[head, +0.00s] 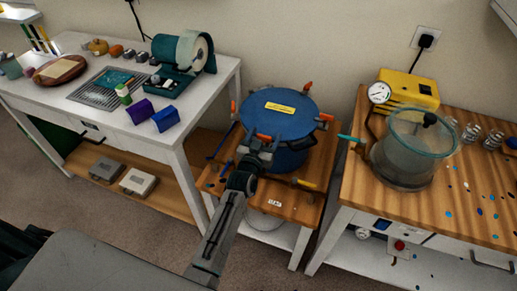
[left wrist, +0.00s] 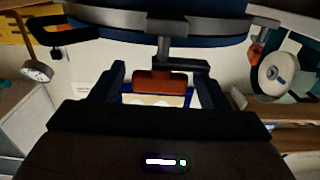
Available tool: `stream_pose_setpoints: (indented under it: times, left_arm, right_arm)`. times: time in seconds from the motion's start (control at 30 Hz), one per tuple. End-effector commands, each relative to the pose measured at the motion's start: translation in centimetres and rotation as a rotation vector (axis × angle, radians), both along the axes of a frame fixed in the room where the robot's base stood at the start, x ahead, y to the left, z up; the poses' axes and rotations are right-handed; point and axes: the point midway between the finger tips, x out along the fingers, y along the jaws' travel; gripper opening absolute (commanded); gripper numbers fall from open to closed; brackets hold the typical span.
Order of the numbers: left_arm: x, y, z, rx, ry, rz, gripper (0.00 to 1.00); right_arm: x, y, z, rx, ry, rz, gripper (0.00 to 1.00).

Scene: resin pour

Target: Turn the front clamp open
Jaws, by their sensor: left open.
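The blue pressure pot (head: 283,122) with a yellow label on its lid stands on a small wooden stand; its rim also shows at the top of the left wrist view (left wrist: 160,12). Orange-handled clamps sit around the lid. The front clamp's orange-red handle (left wrist: 166,82) hangs from a dark metal bracket in the left wrist view. My left gripper (head: 258,146) is at the front of the pot. Its fingers (left wrist: 160,84) are open, one on each side of the handle, with gaps showing. My right gripper is out of view.
Other orange clamps (head: 307,87) stick out around the lid. A wooden bench (head: 460,190) at right bears a clear chamber (head: 405,150) and a yellow pump (head: 410,88). A yellow-tipped bar (head: 305,184) juts out low on the stand.

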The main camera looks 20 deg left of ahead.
Motion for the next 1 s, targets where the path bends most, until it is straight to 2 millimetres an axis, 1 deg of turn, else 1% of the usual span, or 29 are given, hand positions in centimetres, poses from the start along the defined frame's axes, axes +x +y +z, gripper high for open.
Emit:
stream_pose_setpoints:
  times: [0.03, 0.3, 0.4, 0.5, 0.67, 1.0]
  left_arm:
    - [-0.9, 0.0, -0.5, -0.001, 0.002, 0.000, 0.69]
    - [-6.1, 0.1, -0.5, -0.001, 0.001, 0.001, 0.69]
    - [-7.6, 0.2, -0.3, -0.002, -0.001, 0.001, 0.69]
    - [-8.5, 0.2, -0.2, -0.001, 0.000, 0.001, 0.69]
    - [-9.1, 0.2, 0.0, 0.000, 0.000, 0.000, 0.69]
    - [-9.1, 0.2, 0.0, 0.000, 0.000, 0.000, 0.69]
  right_arm:
    - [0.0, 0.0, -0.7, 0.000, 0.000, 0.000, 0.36]
    - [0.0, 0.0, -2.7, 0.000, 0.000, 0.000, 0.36]
    - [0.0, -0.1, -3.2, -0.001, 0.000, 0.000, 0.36]
    - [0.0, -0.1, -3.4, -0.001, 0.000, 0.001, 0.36]
    - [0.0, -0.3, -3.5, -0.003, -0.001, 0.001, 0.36]
    - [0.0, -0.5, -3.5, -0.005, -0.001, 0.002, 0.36]
